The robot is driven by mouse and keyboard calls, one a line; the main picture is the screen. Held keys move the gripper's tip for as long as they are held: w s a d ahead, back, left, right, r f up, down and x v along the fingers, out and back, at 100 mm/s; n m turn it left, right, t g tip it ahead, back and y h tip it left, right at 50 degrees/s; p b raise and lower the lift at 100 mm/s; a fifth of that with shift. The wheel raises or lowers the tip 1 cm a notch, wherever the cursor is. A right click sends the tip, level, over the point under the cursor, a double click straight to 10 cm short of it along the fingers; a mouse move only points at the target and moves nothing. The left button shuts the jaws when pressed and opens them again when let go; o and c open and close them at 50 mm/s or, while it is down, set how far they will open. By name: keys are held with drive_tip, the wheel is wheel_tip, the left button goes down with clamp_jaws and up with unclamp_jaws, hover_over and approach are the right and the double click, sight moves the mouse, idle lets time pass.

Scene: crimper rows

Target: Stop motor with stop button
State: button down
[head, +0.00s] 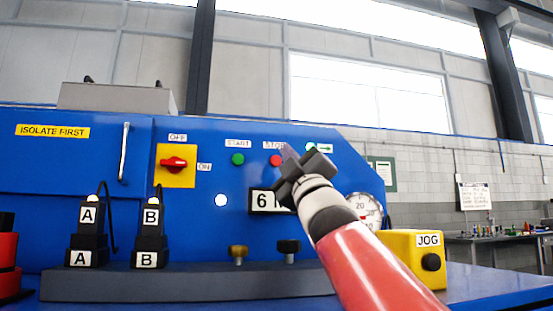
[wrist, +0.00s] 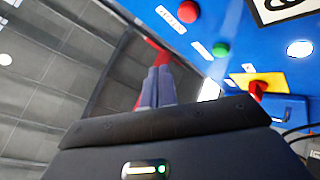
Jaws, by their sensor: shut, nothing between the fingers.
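The red stop button (head: 276,160) is on the blue panel under a partly hidden STOP label, right of the green start button (head: 238,158). In the wrist view the red stop button (wrist: 187,11) is at the top and the green start button (wrist: 220,49) lies below right of it. My gripper (head: 287,151) is shut and empty, its tips just right of the stop button in the head view. In the wrist view my gripper (wrist: 155,72) points left of the buttons, toward the dim background. Contact with the button cannot be seen.
A red rotary switch on a yellow plate (head: 188,179) is at left. A number display (head: 262,202) is partly behind my gripper. A gauge (head: 366,212) and yellow JOG box (head: 400,247) are at right. Plugs A (head: 87,240) and B (head: 151,240) and two knobs stand below.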

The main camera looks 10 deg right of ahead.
sight(276, 155)
drive_tip(key=w+p, duration=0.2)
drive_tip(key=w, duration=0.4)
drive_tip(key=shift+w, duration=0.2)
idle(1.9)
drive_tip(key=shift+w, duration=0.25)
drive_tip(key=shift+w+p, duration=0.3)
drive_tip(key=shift+w, duration=0.25)
idle(0.6)
drive_tip(key=shift+s, duration=0.2)
drive_tip(key=shift+s+b, duration=0.55)
drive_tip(key=shift+s, duration=0.2)
drive_tip(key=shift+s, duration=0.1)
drive_tip(key=shift+s+b, duration=1.1)
drive_tip(key=shift+s, duration=1.3)
